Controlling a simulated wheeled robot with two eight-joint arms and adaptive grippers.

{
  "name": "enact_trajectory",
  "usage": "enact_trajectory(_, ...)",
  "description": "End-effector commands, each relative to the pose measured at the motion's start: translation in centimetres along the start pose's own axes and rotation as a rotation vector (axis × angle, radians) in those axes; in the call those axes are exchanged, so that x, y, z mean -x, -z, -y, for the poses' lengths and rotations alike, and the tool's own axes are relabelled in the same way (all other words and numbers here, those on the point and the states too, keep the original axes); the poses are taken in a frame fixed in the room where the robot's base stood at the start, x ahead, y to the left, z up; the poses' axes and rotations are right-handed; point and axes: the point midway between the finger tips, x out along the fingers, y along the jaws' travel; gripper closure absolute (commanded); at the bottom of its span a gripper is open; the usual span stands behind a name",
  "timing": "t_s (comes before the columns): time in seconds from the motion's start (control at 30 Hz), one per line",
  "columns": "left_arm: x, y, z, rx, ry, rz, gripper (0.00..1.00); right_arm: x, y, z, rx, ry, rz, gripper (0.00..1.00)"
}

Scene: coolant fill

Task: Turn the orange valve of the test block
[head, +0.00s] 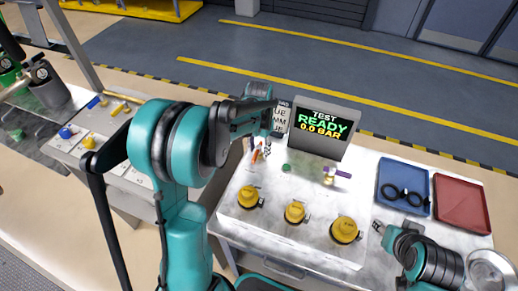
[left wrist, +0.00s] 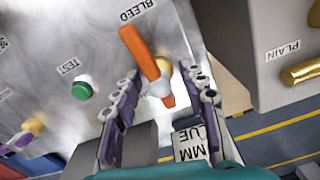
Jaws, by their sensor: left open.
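The orange valve (head: 256,154) is a small lever on the test block, mostly hidden by my left gripper in the head view. In the left wrist view its orange handle (left wrist: 138,48) stands by the label BLEED, with a pale hub below it. My left gripper (left wrist: 160,100) is open, its purple-sided fingers on either side of the hub; I cannot tell whether they touch it. In the head view the left gripper (head: 263,146) reaches down over the valve. My right gripper (head: 379,229) is at the lower right, near the table; its opening is too small to judge.
A green TEST button (head: 287,168) and a purple-handled brass valve (head: 338,174) are to the right of the orange valve. The display (head: 322,128) reads TEST READY 0.0 BAR. Several yellow caps stand in front. Blue (head: 382,170) and red (head: 462,203) trays lie at right.

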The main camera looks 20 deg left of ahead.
Motion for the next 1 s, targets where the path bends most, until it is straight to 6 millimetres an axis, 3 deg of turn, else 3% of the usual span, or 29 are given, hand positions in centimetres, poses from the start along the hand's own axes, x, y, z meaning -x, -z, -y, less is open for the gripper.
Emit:
enact_trajectory(0.07,0.03,0.00,0.00,0.000,0.000,0.000,0.58,0.02,0.02,0.00,0.000,0.000,0.000,0.60)
enact_trajectory(0.23,0.04,0.00,0.00,0.000,0.000,0.000,1.00,0.02,0.02,0.00,0.000,0.000,0.000,0.60)
enact_trajectory(0.67,0.03,0.00,0.01,0.050,0.000,0.000,1.00,0.04,0.03,0.00,0.000,0.000,0.000,0.60)
enact_trajectory(1.0,0.03,-0.01,0.04,0.288,0.000,0.000,1.00,0.17,0.12,0.00,0.000,0.000,0.000,0.60)
